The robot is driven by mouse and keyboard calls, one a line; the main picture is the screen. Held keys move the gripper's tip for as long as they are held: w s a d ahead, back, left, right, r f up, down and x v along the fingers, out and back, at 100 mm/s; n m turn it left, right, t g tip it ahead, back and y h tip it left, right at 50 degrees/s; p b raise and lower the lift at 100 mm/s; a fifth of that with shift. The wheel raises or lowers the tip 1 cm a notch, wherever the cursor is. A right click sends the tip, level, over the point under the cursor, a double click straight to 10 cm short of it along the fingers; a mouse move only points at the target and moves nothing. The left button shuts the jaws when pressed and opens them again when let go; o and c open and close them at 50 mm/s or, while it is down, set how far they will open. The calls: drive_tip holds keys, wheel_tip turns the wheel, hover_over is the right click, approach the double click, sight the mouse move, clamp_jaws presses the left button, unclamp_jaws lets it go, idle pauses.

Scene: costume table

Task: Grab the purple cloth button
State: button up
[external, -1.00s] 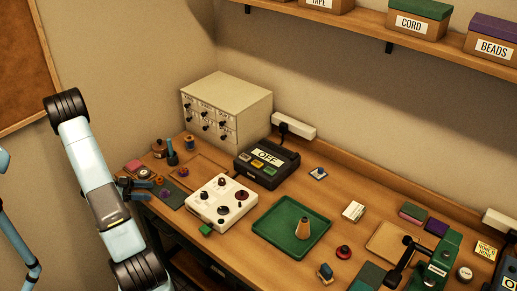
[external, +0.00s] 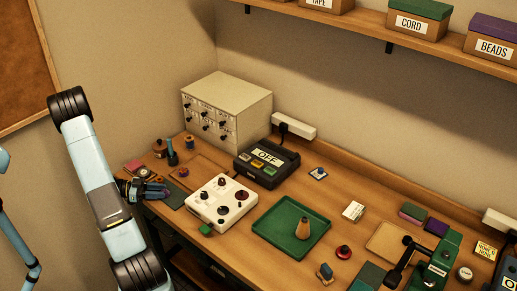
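My gripper (external: 159,189) is at the left end of the table, low over a dark green mat (external: 176,200). Its blue-grey fingers point right and cover part of the mat. No purple cloth button shows clearly now; the spot on the mat where a small purplish round piece showed earlier is behind the fingers. I cannot tell whether the fingers are apart or shut on it.
A white board (external: 228,213) with several round knobs or buttons stands just right of the mat. A wooden tray (external: 212,167) with a dark red button (external: 183,172) lies behind.

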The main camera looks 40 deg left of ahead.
clamp_jaws()
drive_tip(key=shift+r, duration=0.1)
